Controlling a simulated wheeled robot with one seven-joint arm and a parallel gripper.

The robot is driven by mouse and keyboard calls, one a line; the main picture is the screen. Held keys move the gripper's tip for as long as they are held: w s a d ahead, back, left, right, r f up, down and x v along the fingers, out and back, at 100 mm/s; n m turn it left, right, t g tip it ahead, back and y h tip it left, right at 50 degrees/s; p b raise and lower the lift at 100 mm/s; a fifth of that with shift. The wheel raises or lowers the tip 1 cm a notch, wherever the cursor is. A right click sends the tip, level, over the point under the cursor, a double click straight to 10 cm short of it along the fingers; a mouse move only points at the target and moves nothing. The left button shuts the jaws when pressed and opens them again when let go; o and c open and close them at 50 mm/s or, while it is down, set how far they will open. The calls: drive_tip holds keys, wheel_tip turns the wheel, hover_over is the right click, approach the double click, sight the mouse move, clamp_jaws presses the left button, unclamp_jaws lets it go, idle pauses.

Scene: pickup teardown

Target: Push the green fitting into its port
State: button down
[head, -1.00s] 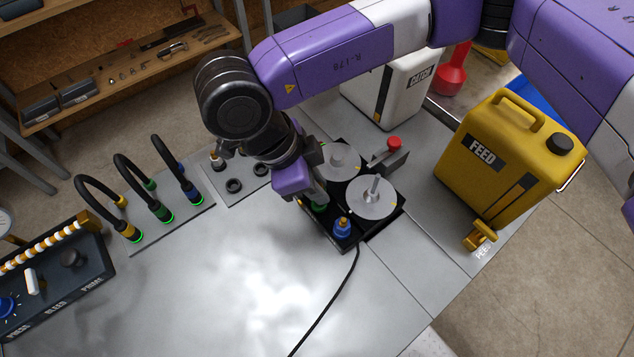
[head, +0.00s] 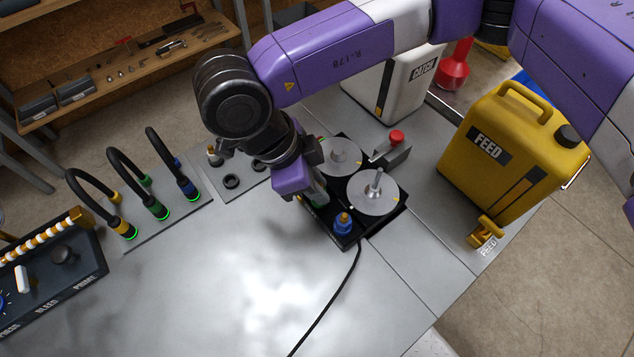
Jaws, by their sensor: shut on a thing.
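My gripper (head: 317,200) is shut on the green fitting (head: 320,203) at the left corner of the black unit. Only a sliver of green shows beside the fingers. The port under it is hidden by the gripper, so I cannot tell how deep the fitting sits. The black unit (head: 346,241) carries two grey discs (head: 373,198) and a blue fitting (head: 343,223) standing upright at its front corner.
A red-knobbed block (head: 392,145) stands behind the unit. A yellow FEED can (head: 505,150) is at right, a white can (head: 400,85) behind. Hoses with lit green rings (head: 157,209) stand at left. A black cable (head: 330,300) crosses the clear bench front.

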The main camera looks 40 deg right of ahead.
drive_tip(key=shift+f+b, duration=0.5)
drive_tip(key=shift+b, duration=0.2)
idle(0.3)
idle(0.5)
drive_tip(key=c, duration=1.2)
unclamp_jaws()
drive_tip(key=shift+c, duration=0.2)
drive_tip(key=b+v, duration=0.1)
drive_tip(key=v, duration=0.7)
drive_tip(key=shift+s+f, duration=0.1)
